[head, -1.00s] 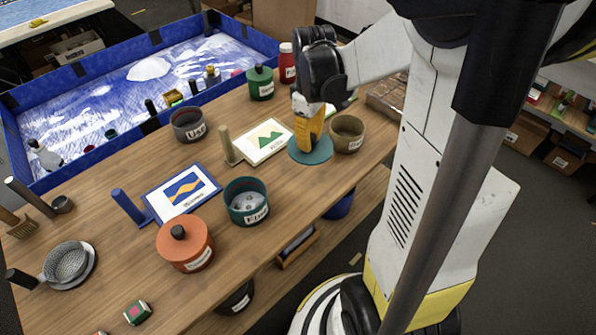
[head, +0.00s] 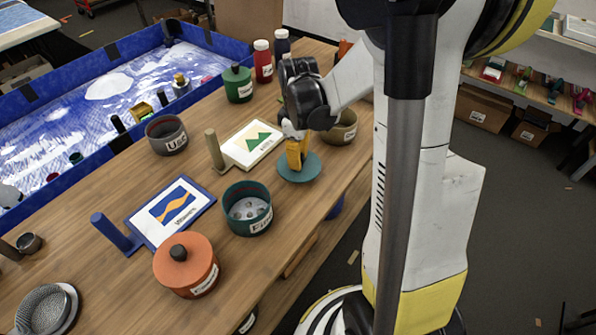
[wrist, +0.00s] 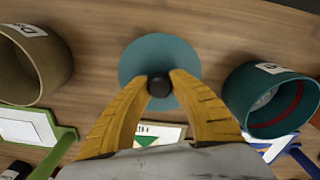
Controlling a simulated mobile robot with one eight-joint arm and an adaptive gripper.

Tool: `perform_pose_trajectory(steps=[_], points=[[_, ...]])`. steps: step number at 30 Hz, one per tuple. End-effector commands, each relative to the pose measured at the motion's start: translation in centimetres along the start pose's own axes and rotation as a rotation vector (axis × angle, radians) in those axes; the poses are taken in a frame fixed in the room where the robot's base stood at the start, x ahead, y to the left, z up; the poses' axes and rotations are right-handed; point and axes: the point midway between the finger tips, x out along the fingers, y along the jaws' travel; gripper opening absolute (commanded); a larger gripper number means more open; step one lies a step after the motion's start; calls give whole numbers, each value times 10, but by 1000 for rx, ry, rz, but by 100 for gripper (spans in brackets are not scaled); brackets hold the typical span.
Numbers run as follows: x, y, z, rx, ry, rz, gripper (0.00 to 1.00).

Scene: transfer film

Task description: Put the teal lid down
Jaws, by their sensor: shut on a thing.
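The teal lid (head: 312,170) is a round disc with a dark knob. It also shows in the wrist view (wrist: 160,50). My gripper (head: 297,164) is shut on the knob, with its yellow fingers on either side of it in the wrist view (wrist: 159,86). The lid is level, over or on the wooden table between the teal pot and the olive pot; I cannot tell whether it touches the wood. The open teal pot (head: 233,216) stands to its left, holding pale round things, and also shows in the wrist view (wrist: 236,95).
The olive pot (head: 342,134) stands behind the lid, partly hidden by my arm. A framed mountain picture (head: 240,155) lies to the left. An orange lidded pot (head: 172,272) and a grey pot (head: 158,145) stand further left. The table's front edge is close by.

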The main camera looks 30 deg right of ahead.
Motion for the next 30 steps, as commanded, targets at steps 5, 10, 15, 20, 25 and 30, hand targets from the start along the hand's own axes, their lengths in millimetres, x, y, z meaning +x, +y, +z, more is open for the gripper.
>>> perform_pose_trajectory(steps=[5,10,15,20,25,30], points=[[18,0,-2,1,0,0,3],[42,0,-1,1,0,0,3],[40,0,-1,1,0,0,3],[44,0,-1,1,0,0,3],[44,0,-1,1,0,0,43],[43,0,-1,1,0,0,43]])
